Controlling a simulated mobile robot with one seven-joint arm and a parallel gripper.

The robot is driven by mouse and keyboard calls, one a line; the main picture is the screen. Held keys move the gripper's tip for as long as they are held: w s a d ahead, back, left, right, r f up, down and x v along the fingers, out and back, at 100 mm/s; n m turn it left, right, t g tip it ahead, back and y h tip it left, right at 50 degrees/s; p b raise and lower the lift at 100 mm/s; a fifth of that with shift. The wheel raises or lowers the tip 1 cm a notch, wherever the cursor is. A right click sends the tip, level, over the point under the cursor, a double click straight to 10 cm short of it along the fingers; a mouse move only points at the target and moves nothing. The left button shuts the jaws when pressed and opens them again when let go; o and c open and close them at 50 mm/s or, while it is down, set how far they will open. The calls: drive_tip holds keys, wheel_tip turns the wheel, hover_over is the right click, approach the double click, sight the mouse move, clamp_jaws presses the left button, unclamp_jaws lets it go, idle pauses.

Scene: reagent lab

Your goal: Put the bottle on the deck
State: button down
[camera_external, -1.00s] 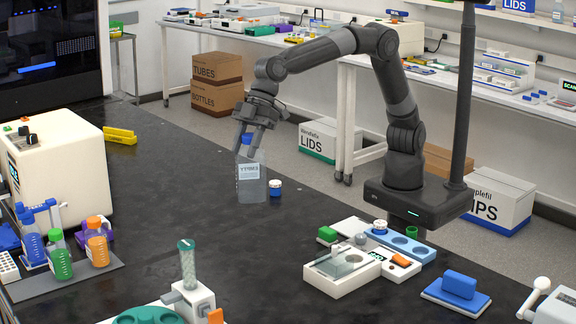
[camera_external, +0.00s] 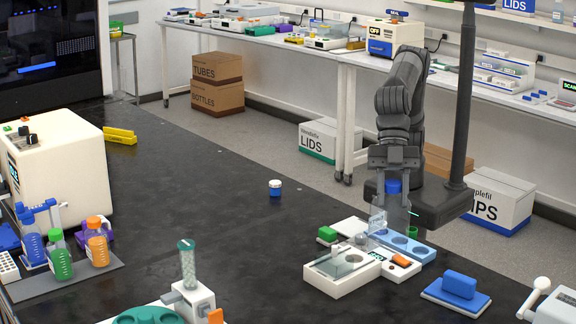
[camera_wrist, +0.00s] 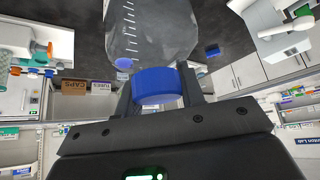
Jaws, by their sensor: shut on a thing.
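The bottle (camera_external: 379,217) is clear with a blue cap, and its label faces left. It stands roughly upright. My gripper (camera_external: 394,186) is shut on it at the blue cap. In the wrist view the cap (camera_wrist: 157,86) sits between my fingers and the clear body (camera_wrist: 150,35) extends away from them. The deck appears to be the light blue block (camera_external: 427,252) with round recesses at the right of the bench. The bottle is over or just behind its left end. I cannot tell whether the bottle touches it.
A white device (camera_external: 340,284) with a glass-like cover stands beside the blue block. A green-topped piece (camera_external: 327,235) is left of the bottle. A blue block on a pad (camera_external: 458,288) is at right.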

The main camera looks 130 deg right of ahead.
sight(391, 215)
wheel_tip(391, 215, down, 5)
drive_tip(key=s+a+f, duration=0.1)
drive_tip(key=a+f, duration=0.9)
drive_tip(key=a, duration=0.1)
drive_tip(key=shift+s+f, duration=0.35)
drive_tip(key=shift+f, duration=0.1)
drive_tip(key=c, duration=0.9)
unclamp_jaws()
drive_tip(key=shift+c, duration=0.2)
drive_tip(key=v, duration=1.2)
